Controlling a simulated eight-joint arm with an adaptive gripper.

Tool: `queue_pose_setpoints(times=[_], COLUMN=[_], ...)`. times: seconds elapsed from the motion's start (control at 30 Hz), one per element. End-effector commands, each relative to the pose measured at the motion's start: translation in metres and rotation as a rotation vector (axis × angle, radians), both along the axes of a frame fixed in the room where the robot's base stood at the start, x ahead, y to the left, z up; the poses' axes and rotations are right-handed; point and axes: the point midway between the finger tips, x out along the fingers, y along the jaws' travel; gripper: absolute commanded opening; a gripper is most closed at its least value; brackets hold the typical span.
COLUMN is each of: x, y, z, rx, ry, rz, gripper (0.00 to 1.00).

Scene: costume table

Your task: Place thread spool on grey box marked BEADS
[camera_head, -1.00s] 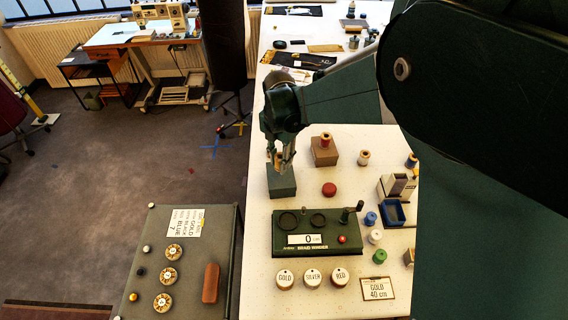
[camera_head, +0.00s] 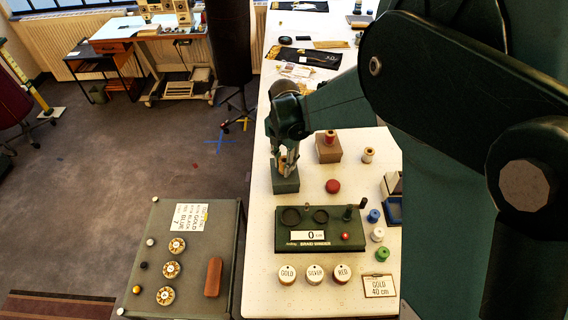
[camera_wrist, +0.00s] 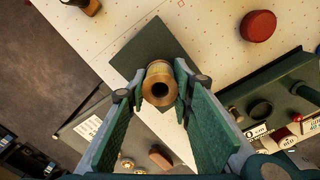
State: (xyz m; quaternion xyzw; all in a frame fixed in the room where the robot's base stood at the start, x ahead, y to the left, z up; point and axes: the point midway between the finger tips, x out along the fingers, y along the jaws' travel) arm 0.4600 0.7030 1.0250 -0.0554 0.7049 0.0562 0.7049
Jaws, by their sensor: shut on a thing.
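My gripper (camera_wrist: 160,88) is shut on a tan-gold thread spool (camera_wrist: 158,70). In the wrist view the spool is between the two fingers, its round end with a dark hole facing the camera. A dark grey-green box (camera_wrist: 132,62) is behind the spool. In the head view my gripper (camera_head: 287,168) is right over this grey-green box (camera_head: 286,186), with the fingertips at its top face. I cannot tell whether the spool touches the box. No lettering on the box can be read.
A brown box (camera_head: 329,153) with a red-topped spool stands right of my gripper. A red disc (camera_head: 333,186) lies nearby. A green braid winder (camera_head: 318,238) with posts stands in front. Loose spools and a blue tray (camera_head: 393,211) are at the right.

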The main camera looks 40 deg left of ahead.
Motion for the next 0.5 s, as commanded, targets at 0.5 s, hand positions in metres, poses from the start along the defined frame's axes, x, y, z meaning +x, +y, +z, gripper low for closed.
queue_pose_setpoints(times=[0.5], x=[0.0000], y=[0.0000], z=[-0.0004], rx=[0.000], ry=[0.000], rz=[0.000], gripper=[0.39])
